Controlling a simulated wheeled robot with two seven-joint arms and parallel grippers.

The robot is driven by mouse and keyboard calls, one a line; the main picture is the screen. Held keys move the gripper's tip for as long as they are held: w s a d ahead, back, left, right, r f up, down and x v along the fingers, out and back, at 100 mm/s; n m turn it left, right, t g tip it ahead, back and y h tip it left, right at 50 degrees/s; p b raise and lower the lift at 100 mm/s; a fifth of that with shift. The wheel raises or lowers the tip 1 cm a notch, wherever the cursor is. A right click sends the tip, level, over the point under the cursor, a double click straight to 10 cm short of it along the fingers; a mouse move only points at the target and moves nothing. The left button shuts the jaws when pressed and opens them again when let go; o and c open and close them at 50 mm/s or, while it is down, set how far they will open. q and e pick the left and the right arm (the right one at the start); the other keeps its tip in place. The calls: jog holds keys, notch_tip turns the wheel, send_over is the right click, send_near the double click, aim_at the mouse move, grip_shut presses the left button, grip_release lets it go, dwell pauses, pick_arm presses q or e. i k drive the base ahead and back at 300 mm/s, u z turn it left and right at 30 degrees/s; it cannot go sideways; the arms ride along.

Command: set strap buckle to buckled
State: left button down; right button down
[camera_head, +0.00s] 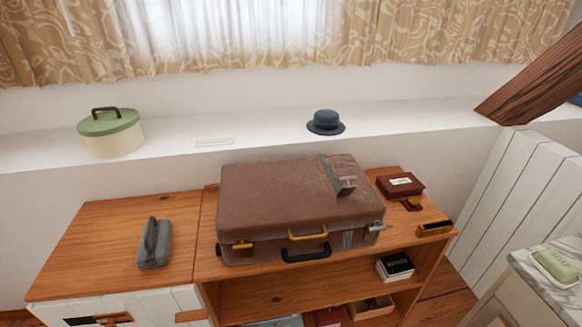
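A brown suitcase (275,197) lies flat and closed on the wooden cabinet top in the middle of the head view. A grey strap (330,170) runs over the right part of its lid and ends in a metal buckle (346,184) near the lid's front edge. A lower piece of strap (347,240) shows on the front face. I cannot tell from here whether the two parts are joined. A yellow handle (308,236) and a black handle (305,255) are at the front, with a brass latch (242,244) at left and a metal latch (376,228) at right. Neither gripper shows.
A grey case (155,243) stands left of the suitcase. A dark red box (400,186) and a small brass-and-wood item (435,228) sit at right. A hat box (110,132) and navy hat (325,122) stand on the ledge behind. A timber brace (535,85) slants at upper right.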

aim_at(344, 191)
jog(key=k, duration=1.25)
jog(key=u, duration=0.5)
jog(key=i, duration=1.7)
jog(key=z, duration=0.95)
